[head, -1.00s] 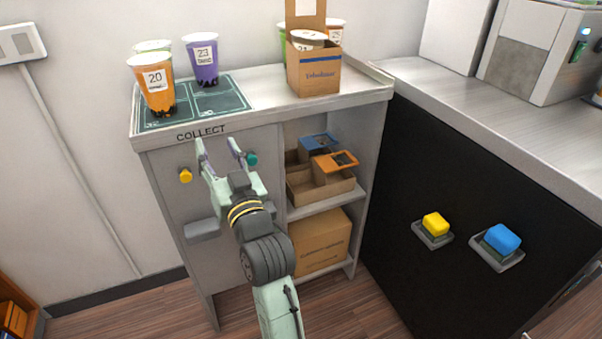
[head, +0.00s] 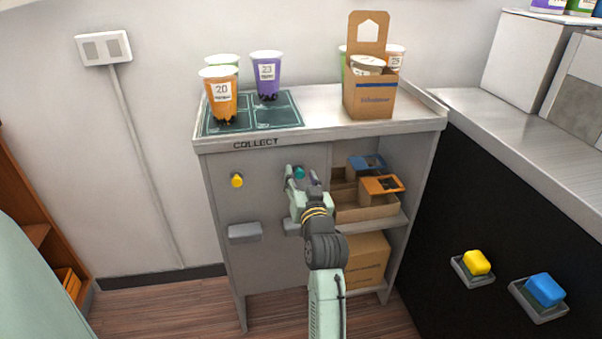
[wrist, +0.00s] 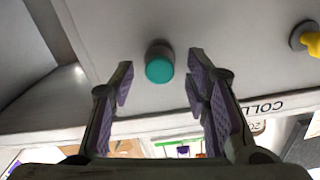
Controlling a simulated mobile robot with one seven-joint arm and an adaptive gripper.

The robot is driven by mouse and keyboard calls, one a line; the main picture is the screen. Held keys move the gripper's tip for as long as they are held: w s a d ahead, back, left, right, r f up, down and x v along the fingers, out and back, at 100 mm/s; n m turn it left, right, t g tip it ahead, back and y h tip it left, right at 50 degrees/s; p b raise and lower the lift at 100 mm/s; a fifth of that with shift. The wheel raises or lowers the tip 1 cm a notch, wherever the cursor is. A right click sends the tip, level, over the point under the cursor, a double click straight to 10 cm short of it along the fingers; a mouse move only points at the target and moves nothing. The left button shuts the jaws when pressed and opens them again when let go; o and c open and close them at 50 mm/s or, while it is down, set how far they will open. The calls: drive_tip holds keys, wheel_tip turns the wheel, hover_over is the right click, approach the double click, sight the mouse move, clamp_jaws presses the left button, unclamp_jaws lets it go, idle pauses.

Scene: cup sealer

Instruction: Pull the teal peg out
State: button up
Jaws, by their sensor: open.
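The teal peg (head: 299,172) sticks out of the front panel of the grey cabinet (head: 270,275), below the counter edge marked COLLECT. In the wrist view the teal peg (wrist: 159,68) has a round teal end on a grey base and shows between my fingers, a little beyond their tips. My gripper (head: 302,172) is open and empty in front of it. In the wrist view my gripper (wrist: 158,80) has its two purple-padded fingers spread on either side of the peg, apart from it.
A yellow peg (head: 237,180) sits to the left on the same panel, with a grey ledge (head: 245,232) below it. Open shelves with cardboard boxes (head: 365,262) lie to the right. Cups (head: 221,94) and a carrier (head: 370,98) stand on top.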

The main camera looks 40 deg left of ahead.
drive_tip(key=shift+w+a, duration=0.3)
drive_tip(key=shift+w, duration=0.05)
drive_tip(key=shift+c, duration=0.2)
clamp_jaws()
idle(0.5)
